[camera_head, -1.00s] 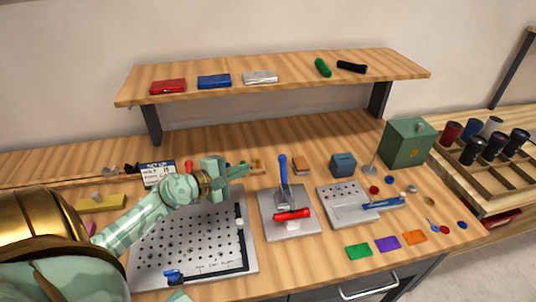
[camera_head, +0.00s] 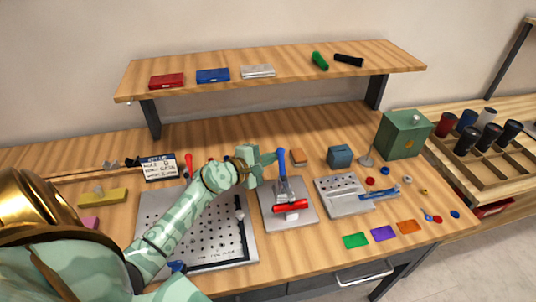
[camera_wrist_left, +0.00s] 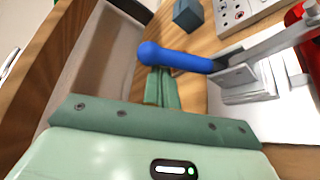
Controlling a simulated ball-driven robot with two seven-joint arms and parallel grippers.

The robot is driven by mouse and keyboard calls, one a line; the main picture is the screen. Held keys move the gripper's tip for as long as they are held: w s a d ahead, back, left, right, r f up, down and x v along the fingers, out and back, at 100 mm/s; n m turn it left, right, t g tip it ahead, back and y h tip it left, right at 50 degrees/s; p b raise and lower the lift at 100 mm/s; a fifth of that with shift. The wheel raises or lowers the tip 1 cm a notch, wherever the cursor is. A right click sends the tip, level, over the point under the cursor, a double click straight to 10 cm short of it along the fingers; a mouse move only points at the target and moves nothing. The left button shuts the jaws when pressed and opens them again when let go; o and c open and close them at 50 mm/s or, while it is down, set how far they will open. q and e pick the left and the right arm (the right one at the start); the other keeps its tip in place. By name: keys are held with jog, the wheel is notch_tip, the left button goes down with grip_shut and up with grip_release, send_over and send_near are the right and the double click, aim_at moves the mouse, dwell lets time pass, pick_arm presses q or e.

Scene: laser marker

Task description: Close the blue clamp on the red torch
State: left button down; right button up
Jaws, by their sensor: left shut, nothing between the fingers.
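The blue clamp stands on a grey plate (camera_head: 303,215), its blue handle (camera_head: 282,161) upright. The red torch (camera_head: 291,205) lies across the white rest at the front of the clamp. My left gripper (camera_head: 274,158) is shut and empty, its fingertips right at the left side of the handle's upper part. In the left wrist view the handle (camera_wrist_left: 178,58) runs just past the tips of my shut green fingers (camera_wrist_left: 160,82); whether they touch cannot be told. Part of the torch (camera_wrist_left: 304,14) shows at that view's upper right. My right gripper is out of view.
A perforated plate (camera_head: 150,205) lies under my left arm. A grey block with a blue lever (camera_head: 378,194) stands right of the clamp. A green box (camera_head: 404,136) and blue box (camera_head: 340,156) stand behind. Coloured cards (camera_head: 383,233) lie in front; a shelf (camera_head: 290,65) spans above.

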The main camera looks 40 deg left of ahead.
aim_at(280, 158)
pick_arm(q)
jog(key=s+d+m+t+b, duration=0.1)
jog(key=s+d+r+m+t+b, duration=0.1)
jog(key=m, duration=0.1)
jog(key=shift+d+r, duration=0.1)
jog(key=shift+r, duration=0.15)
jog(key=shift+s+d+f, duration=0.1)
jog(key=shift+d, duration=0.05)
dwell(0.4)
jog(key=shift+f, duration=0.1)
